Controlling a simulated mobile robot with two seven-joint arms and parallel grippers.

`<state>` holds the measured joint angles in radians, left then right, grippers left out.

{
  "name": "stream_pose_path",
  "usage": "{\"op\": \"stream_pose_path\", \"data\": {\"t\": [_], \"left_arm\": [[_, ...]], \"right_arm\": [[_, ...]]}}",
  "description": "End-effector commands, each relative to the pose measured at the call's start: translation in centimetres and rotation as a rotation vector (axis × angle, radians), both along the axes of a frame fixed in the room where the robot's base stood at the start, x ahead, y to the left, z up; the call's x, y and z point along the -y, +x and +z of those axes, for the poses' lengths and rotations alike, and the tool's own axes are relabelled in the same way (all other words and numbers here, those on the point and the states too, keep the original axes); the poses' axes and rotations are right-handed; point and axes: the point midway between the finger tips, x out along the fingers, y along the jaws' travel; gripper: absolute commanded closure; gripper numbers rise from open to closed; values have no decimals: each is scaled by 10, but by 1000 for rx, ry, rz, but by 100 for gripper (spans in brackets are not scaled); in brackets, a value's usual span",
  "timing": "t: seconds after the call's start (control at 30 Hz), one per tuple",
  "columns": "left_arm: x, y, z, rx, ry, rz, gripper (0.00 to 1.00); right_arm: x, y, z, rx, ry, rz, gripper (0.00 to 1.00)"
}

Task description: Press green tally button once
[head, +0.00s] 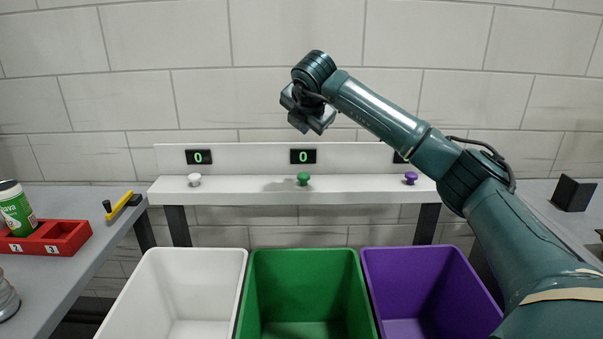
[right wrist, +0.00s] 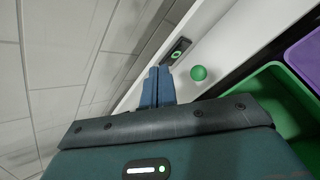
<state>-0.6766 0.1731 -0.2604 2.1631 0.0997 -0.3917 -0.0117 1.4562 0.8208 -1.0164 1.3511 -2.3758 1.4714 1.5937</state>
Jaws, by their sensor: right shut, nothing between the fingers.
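The green tally button (head: 303,179) sits on the white shelf (head: 245,187), below a display (head: 303,156) that reads 0. In the right wrist view the green button (right wrist: 199,73) lies just right of the fingertips, with the display (right wrist: 178,52) above it. My right gripper (head: 312,124) is above the button in the head view, pointing down, apart from it. Its fingers (right wrist: 157,86) are shut together and empty. My left gripper is not in view.
A white button (head: 194,180) and a purple button (head: 410,178) flank the green one. White (head: 190,255), green (head: 300,256) and purple (head: 415,254) bins stand below the shelf. A red tray (head: 66,240), a can (head: 17,208) and a yellow tool (head: 119,205) are on the left table.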

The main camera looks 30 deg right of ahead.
Motion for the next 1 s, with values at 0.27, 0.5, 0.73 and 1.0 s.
{"op": "stream_pose_path", "data": {"t": [0.27, 0.5, 0.73, 1.0], "left_arm": [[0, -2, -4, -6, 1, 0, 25], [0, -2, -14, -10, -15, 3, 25], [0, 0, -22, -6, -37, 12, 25], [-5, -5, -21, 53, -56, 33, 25]], "right_arm": [[0, 0, -4, -1, 1, 2, 100], [-1, 0, -24, -3, 1, 2, 100], [0, 0, -56, -3, 0, 1, 100], [-1, 0, -88, -1, 0, 3, 100]]}}
